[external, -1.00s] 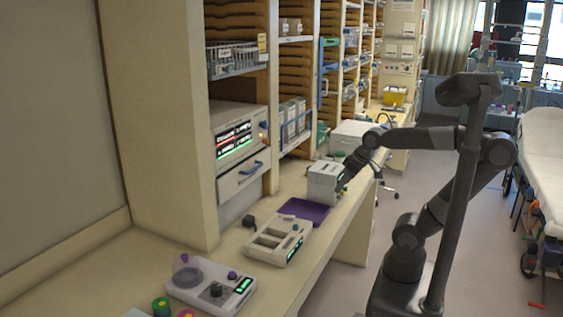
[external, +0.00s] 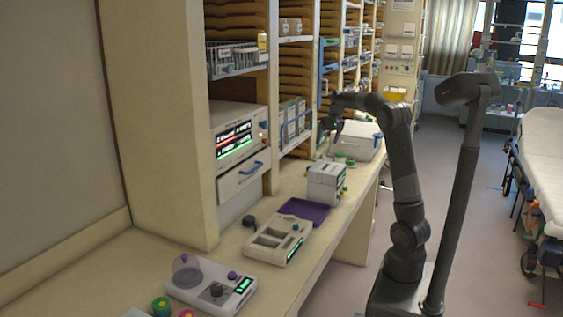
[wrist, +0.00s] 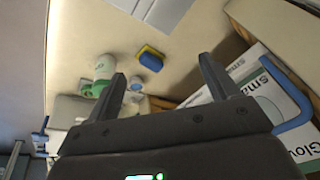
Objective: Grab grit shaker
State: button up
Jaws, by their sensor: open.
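No thing in view can be identified for certain as the grit shaker. In the wrist view a white-and-green canister (wrist: 104,68) stands on the counter beside my left finger, with green parts at its lower end. A small white item with a blue band (wrist: 136,84) sits just right of that finger, partly hidden by it. My gripper (wrist: 162,68) is open, with nothing between its fingers. In the external view my gripper (external: 337,130) hangs above the far part of the counter, over small green-topped items (external: 345,159).
A yellow-and-blue block (wrist: 151,58) lies on the counter ahead of the fingers. Boxes with a blue handle (wrist: 278,108) stand close on the right. In the external view a white case (external: 357,142), a white device (external: 326,184) and a purple tray (external: 304,210) stand along the counter.

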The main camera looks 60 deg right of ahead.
jog(key=d+f+m+g, duration=0.15)
jog(key=d+f, duration=0.25)
jog(key=d, duration=0.8)
send_over(339, 160)
jog(key=d, duration=0.2)
jog(key=shift+m+h, duration=0.3)
jog(key=shift+m, duration=0.15)
jog(key=f, duration=0.5)
jog(key=shift+s+a, duration=0.2)
jog(key=shift+a, duration=0.05)
jog(key=shift+g, duration=0.25)
jog(key=f, duration=0.3)
jog(key=d+f, duration=0.1)
jog(key=f, duration=0.3)
jog(key=w+f, duration=0.1)
jog(key=f, duration=0.2)
jog(key=shift+d+f, duration=0.3)
jog(key=shift+f, duration=0.05)
jog(key=shift+c, duration=0.3)
jog(key=c, duration=1.2)
jog(key=shift+r, duration=0.1)
